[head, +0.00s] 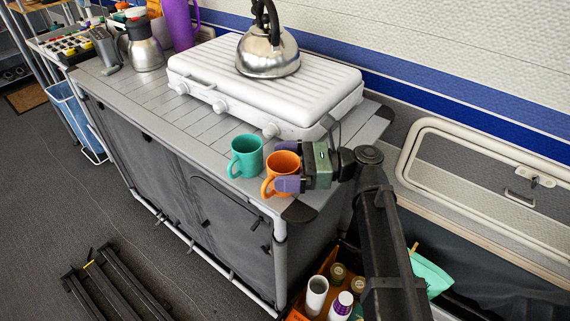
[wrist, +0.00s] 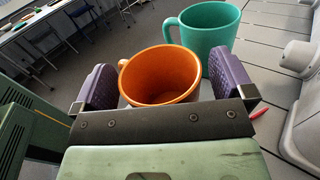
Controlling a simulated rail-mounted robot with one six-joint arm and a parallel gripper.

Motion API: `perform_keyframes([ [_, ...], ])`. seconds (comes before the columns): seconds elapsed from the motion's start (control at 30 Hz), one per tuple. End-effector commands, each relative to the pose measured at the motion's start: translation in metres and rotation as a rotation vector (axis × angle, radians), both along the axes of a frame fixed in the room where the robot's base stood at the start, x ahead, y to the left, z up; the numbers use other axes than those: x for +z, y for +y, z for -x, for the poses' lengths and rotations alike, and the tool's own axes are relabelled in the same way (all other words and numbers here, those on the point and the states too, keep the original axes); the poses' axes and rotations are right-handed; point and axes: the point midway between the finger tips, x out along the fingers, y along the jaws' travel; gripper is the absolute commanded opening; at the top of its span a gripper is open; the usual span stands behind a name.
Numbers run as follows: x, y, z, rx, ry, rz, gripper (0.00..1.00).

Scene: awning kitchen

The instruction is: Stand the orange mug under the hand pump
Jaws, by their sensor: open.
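The orange mug (head: 281,171) stands upright on the near right corner of the grey slatted counter. My gripper (head: 288,165) is open at the mug, with its purple-padded fingers on either side. In the wrist view the orange mug (wrist: 160,77) sits between the two finger pads, its handle toward the upper left. I cannot tell whether the pads touch it. A teal mug (head: 246,157) stands close beside it, just beyond it in the wrist view (wrist: 208,38). I cannot make out the hand pump for certain; it may be among the items at the counter's far left end.
A white camping stove (head: 265,85) with a steel kettle (head: 267,55) takes up the counter's back. A steel jug (head: 146,50) and a purple bottle (head: 180,22) stand at the far left. The counter's front strip (head: 185,115) is clear. A crate of jars is below right.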

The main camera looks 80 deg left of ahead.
Motion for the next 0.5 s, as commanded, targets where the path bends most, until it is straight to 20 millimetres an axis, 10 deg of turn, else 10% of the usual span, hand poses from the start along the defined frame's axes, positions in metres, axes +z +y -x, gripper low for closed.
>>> perform_keyframes([
  [0.17,0.004,-0.001,-0.005,-0.002,0.000,0.000,1.00],
  [0.5,0.003,-0.020,-0.087,-0.003,0.000,0.000,1.00],
])
